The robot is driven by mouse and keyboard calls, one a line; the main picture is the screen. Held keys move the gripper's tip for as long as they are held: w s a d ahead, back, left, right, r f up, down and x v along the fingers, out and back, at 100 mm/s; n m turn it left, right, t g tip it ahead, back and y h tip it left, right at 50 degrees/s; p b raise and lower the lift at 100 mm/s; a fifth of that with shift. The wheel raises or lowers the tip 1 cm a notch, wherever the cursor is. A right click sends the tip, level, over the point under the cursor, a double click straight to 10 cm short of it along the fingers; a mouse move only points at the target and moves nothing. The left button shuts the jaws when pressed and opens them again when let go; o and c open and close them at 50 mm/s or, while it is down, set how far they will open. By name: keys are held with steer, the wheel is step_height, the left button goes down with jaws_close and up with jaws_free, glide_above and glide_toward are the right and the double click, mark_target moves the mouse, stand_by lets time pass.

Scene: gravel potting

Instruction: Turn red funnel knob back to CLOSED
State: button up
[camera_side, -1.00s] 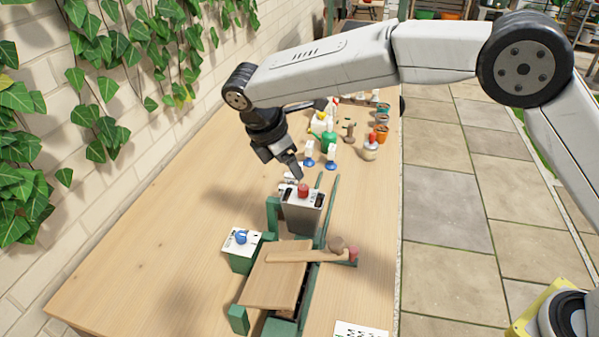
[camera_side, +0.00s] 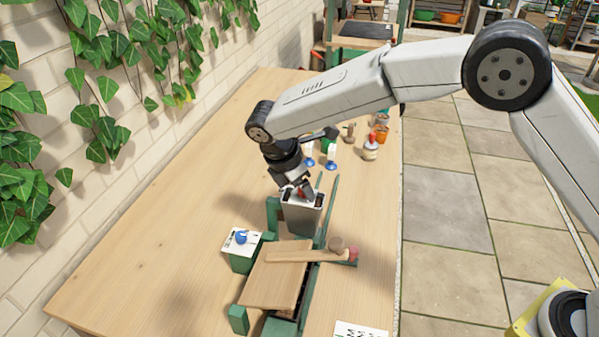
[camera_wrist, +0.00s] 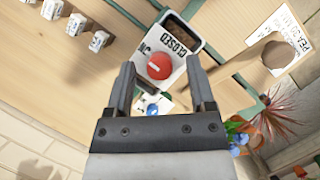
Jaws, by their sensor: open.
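The red knob (camera_wrist: 159,66) sits on the white top plate of the grey funnel box (camera_side: 302,217). The plate carries the word CLOSED beside the knob and other lettering that is partly cut off. A short pale mark shows on the knob. My gripper (camera_wrist: 160,70) is open, with one finger on each side of the knob in the wrist view; I cannot tell whether either finger touches it. In the side view my gripper (camera_side: 301,190) is down at the funnel top and hides most of the knob.
A blue knob (camera_side: 241,237) on a white-topped green post stands to the left. A wooden board (camera_side: 275,282) and a wooden lever (camera_side: 300,255) lie in front. Bottles and pots (camera_side: 371,148) stand behind. The table's left side is clear.

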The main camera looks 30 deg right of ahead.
steer(key=shift+f, duration=0.2)
jaws_close()
